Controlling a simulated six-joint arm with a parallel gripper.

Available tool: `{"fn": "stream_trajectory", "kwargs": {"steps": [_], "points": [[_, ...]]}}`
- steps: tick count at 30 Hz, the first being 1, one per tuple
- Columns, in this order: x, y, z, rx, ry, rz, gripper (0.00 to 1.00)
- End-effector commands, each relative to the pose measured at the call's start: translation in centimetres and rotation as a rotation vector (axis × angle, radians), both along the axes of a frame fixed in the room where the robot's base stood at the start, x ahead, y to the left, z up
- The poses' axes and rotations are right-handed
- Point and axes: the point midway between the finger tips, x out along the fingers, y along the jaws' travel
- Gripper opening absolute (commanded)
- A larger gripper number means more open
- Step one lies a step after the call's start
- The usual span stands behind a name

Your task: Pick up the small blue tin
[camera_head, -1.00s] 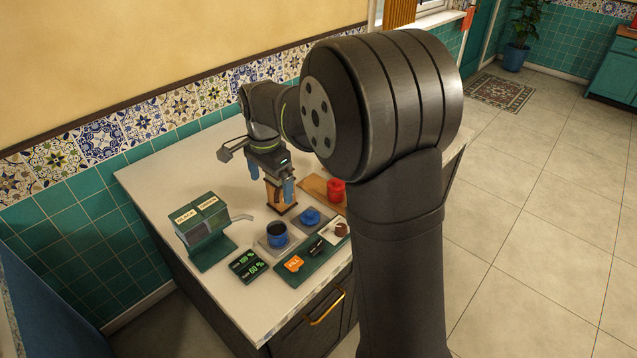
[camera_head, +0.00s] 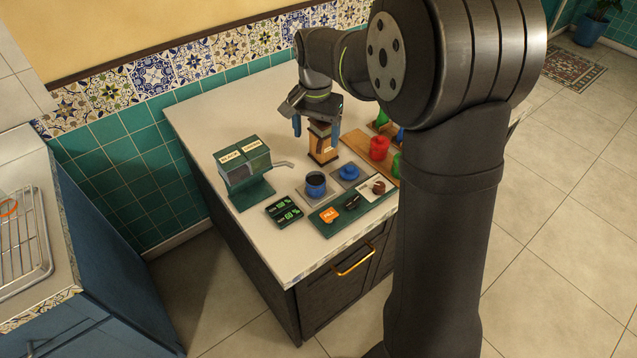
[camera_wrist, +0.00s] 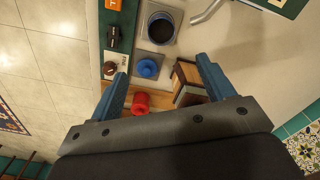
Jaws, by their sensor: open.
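The small blue tin (camera_head: 315,186) stands upright and open-topped on a grey square pad near the front of the counter, and looks dark inside. It also shows in the wrist view (camera_wrist: 161,30), at the top beyond my fingertips. A blue lid with a knob (camera_head: 349,172) lies on a pad beside it, also in the wrist view (camera_wrist: 148,68). My gripper (camera_head: 316,130) is open and empty, with blue fingers. It hangs above the wooden box, behind the tin and apart from it. In the wrist view my gripper (camera_wrist: 162,68) has its fingers spread wide.
A wooden box (camera_head: 322,146) stands under my gripper. A green dispenser (camera_head: 245,170) with a spout is left of the tin. Green label cards (camera_head: 284,211), a dark green tray (camera_head: 328,226) and a red canister (camera_head: 379,148) are around it. Bare counter lies at the back left.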

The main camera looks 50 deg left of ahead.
Motion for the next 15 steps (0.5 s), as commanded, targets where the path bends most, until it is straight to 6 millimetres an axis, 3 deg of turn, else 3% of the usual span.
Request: {"fn": "stream_trajectory", "kwargs": {"steps": [9, 15], "points": [[0.12, -0.15, -0.42, 0.000, 0.001, 0.631, 0.75], [0.17, -0.18, -0.55, 0.000, 0.000, 0.869, 0.75]]}}
